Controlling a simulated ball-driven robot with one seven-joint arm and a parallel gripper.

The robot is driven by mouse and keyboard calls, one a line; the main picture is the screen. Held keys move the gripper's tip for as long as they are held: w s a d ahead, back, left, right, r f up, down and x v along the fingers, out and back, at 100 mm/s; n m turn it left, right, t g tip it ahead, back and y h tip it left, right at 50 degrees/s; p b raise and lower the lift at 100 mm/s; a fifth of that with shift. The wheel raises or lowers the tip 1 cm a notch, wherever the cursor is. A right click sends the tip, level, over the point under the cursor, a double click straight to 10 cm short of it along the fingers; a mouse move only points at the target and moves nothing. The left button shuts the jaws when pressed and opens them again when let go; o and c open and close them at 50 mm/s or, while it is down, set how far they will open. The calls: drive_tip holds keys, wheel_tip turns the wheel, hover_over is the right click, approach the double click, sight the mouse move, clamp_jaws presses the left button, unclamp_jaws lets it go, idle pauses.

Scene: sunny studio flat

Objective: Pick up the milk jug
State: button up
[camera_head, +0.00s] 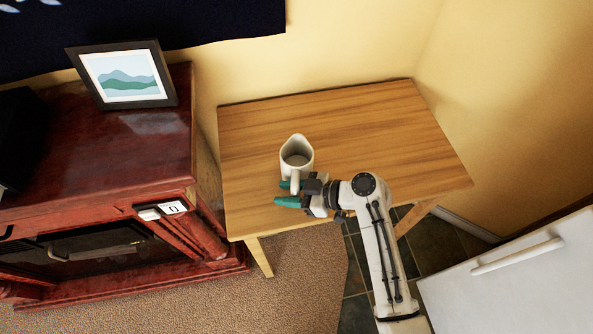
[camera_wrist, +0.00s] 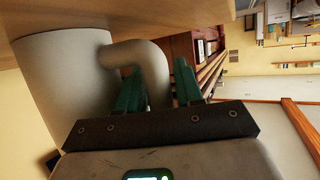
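The milk jug (camera_head: 297,157) is white with a pointed spout. It stands upright on the wooden table (camera_head: 350,125), near its front left part. In the wrist view the jug's body (camera_wrist: 65,85) fills the left side, and its curved handle (camera_wrist: 150,60) reaches toward my gripper. My gripper (camera_head: 288,193) is at the front of the jug, low by the handle. Its two teal fingers (camera_wrist: 158,85) stand apart with the handle between them. I see no clear grip on the handle. The lower end of the handle is hidden behind the gripper.
A dark red cabinet (camera_head: 110,160) with a picture frame (camera_head: 124,75) on top stands left of the table. A white appliance (camera_head: 520,270) with a handle is at the lower right. Yellow walls close off the back and right. The table's right half is clear.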

clamp_jaws()
drive_tip(key=shift+r, duration=0.2)
idle(0.4)
